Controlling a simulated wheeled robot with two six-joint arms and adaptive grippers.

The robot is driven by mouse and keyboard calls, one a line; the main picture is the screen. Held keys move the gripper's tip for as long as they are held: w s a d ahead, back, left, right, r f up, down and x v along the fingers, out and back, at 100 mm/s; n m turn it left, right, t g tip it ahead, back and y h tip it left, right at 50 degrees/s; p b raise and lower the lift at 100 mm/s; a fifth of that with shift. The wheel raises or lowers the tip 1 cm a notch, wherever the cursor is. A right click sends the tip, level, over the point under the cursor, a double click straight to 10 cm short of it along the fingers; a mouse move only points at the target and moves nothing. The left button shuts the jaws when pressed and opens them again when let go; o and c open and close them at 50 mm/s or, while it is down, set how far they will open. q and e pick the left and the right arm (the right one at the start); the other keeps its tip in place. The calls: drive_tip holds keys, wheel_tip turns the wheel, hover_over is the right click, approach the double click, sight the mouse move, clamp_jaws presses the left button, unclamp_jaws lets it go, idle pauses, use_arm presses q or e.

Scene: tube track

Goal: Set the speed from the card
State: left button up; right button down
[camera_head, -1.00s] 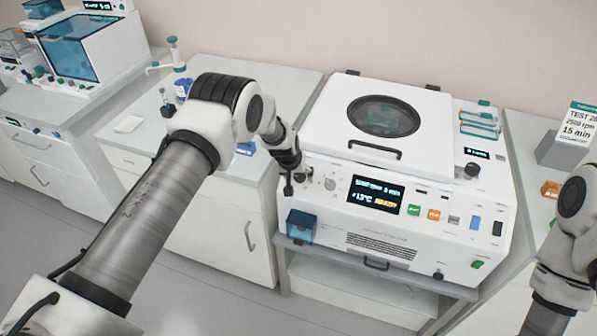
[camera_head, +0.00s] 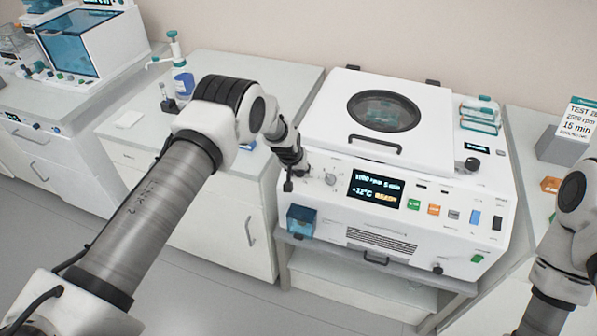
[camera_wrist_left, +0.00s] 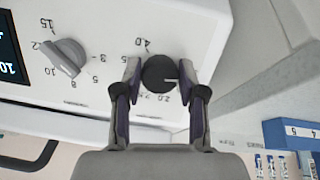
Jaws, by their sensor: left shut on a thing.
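My left gripper (camera_head: 296,170) is at the left end of the centrifuge's (camera_head: 392,235) front panel. In the left wrist view its fingers (camera_wrist_left: 160,88) are shut on a round dark knob (camera_wrist_left: 160,73), one on each side. The knob has a white mark and printed numbers around it, including 4.0 and 2.0. In the head view the gripper hides this knob. The display (camera_head: 376,190) shows a blurred rpm figure, 5 min, +12°C and an orange READY box. The card (camera_head: 578,122) at the right seems to read 2500 rpm, 15 min. My right gripper is out of view.
A light grey knob (camera_wrist_left: 65,57) with its own scale, including 8, 10 and 15, sits beside the gripped one. The centrifuge lid (camera_head: 392,103) is down. Colored buttons (camera_head: 434,210) line the panel. A blue box (camera_head: 301,221) sits below the gripper.

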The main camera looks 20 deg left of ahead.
use_arm(q)
drive_tip(key=shift+f+m+b, duration=0.2)
drive_tip(key=shift+m+b, duration=0.7)
drive_tip(key=shift+b, duration=0.05)
drive_tip(key=m+y+b, duration=0.1)
drive_tip(key=m+b, duration=0.2)
drive_tip(key=b, duration=0.1)
drive_tip(key=m+y+b, duration=0.1)
drive_tip(key=m+b, duration=0.3)
drive_tip(key=shift+f+m+t, duration=0.1)
drive_tip(key=shift+m+t, duration=0.2)
drive_tip(key=m+b, duration=0.4)
drive_tip(key=m+t+y+b, duration=0.1)
drive_tip(key=m+b, duration=0.3)
drive_tip(key=b, duration=0.1)
drive_tip(key=shift+a+m+t+b, duration=0.1)
drive_tip(key=shift+m+t+b, duration=0.2)
drive_tip(key=shift+m, duration=0.1)
drive_tip(key=shift+r+m+t+b, duration=0.15)
drive_tip(key=shift+m+t+b, duration=0.05)
drive_tip(key=shift+m+b, duration=0.8)
drive_tip(key=shift+r+m+t+b, duration=0.2)
drive_tip(key=shift+m+b, duration=0.55)
drive_tip(key=shift+m, duration=0.35)
drive_tip(key=shift+w, duration=0.1)
drive_tip(key=o, duration=1.1)
drive_tip(key=shift+o, duration=0.2)
